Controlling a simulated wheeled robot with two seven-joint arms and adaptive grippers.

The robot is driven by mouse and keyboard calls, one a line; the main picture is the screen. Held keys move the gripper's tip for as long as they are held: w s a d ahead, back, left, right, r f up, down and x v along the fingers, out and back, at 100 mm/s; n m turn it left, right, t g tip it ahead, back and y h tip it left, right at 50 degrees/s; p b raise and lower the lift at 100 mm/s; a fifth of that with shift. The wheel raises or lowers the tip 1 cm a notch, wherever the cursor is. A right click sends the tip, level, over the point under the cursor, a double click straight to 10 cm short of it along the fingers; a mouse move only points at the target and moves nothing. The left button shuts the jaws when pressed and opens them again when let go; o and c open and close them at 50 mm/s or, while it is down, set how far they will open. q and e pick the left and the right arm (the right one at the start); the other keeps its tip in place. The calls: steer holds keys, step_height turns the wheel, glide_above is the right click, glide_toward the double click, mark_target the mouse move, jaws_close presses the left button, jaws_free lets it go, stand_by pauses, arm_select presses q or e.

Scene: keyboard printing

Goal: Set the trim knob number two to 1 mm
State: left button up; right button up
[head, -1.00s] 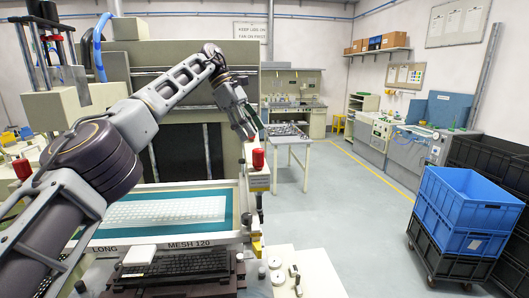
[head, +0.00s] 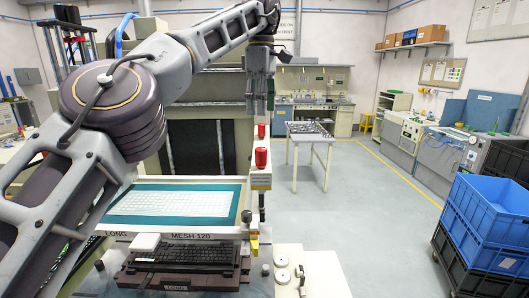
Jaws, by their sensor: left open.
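My left gripper (head: 260,104) hangs from the arm that comes in from the left. It points down, with its fingers apart and nothing visible between them. In the picture it is above the red knob (head: 261,157) on the right side of the printing machine, with a gap between. A smaller red part (head: 261,131) shows just above that knob. Pale round knobs (head: 282,276) sit on a cream panel at the lower right, well below the gripper. No number or scale is readable, so I cannot tell which is trim knob two. My right gripper is not in view.
The teal-bordered screen frame (head: 236,206) lies below my left arm. A black keyboard (head: 190,254) is in front of it. A metal table (head: 325,140) stands behind to the right. Blue crates (head: 486,215) are at far right. The floor between is clear.

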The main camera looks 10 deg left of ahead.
arm_select(q)
steer(key=shift+a, duration=0.15)
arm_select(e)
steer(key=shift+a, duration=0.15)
arm_select(q)
steer(key=shift+f, duration=0.2)
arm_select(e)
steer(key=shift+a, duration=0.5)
arm_select(q)
step_height(320, 180, down, 2)
steer(key=shift+f+b, duration=0.1)
steer(key=shift+b, duration=0.2)
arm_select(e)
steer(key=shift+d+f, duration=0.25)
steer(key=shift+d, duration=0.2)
arm_select(q)
steer(key=shift+f, duration=0.15)
